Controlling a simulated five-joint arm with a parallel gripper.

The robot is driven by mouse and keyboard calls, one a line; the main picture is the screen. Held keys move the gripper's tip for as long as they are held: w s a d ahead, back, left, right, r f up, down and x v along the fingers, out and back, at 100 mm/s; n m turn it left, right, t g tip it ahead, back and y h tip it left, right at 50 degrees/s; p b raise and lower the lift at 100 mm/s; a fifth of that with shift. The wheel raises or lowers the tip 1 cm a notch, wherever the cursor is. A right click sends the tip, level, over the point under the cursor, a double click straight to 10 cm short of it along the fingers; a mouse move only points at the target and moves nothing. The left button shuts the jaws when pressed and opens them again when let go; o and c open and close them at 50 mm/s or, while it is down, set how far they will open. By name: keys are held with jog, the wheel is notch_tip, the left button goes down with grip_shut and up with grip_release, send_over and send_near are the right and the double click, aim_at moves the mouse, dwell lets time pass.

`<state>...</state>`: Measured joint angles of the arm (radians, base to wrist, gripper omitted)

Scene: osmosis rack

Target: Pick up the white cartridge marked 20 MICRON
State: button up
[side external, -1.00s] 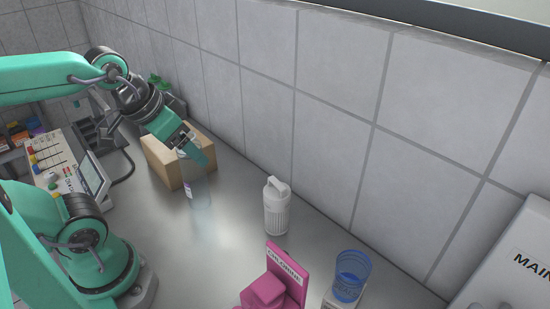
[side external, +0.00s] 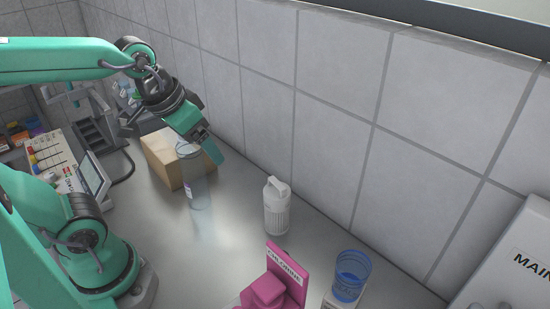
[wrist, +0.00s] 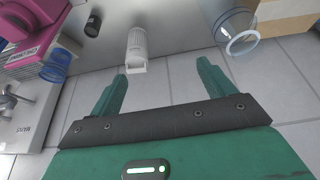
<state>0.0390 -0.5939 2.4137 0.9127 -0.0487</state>
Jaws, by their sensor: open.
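A white cartridge (side external: 277,210) with a ribbed body and a handle-like top stands upright on the metal counter, near the tiled wall. It also shows in the wrist view (wrist: 136,48), top centre, slightly left of the middle between my fingers. No 20 MICRON marking is readable on it. My gripper (side external: 211,150) is raised above the counter, to the left of the cartridge in the side view and apart from it. In the wrist view my gripper (wrist: 161,76) has its two green fingers spread wide with nothing between them.
A clear glass jar (side external: 197,185) stands below my gripper, beside a cardboard box (side external: 158,157). A pink CHLORINE holder (side external: 288,277) and a blue cup (side external: 351,275) stand at the front right. A dark cylinder (wrist: 93,25) shows in the wrist view. Counter around the cartridge is clear.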

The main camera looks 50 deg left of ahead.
aim_at(276, 183)
jog(key=w+d+f+g, duration=0.1)
jog(key=w+d+f, duration=0.1)
jog(key=w+f, duration=0.1)
jog(key=w+d+f+g, duration=0.2)
jog(key=w+d, duration=0.1)
jog(key=w, duration=0.2)
jog(key=w+d+f+g, duration=0.1)
jog(key=w+d+f, duration=0.1)
jog(key=w+f, duration=0.1)
jog(key=shift+w+d+f, duration=0.15)
jog(key=shift+w+f, duration=0.2)
jog(key=shift+w, duration=0.2)
jog(key=shift+w+d+f+g, duration=0.3)
jog(key=shift+f, duration=0.2)
jog(key=shift+f, duration=0.1)
jog(key=shift+f, duration=1.2)
jog(key=shift+f, duration=0.1)
jog(key=shift+f, duration=2.5)
jog(key=shift+c, duration=0.4)
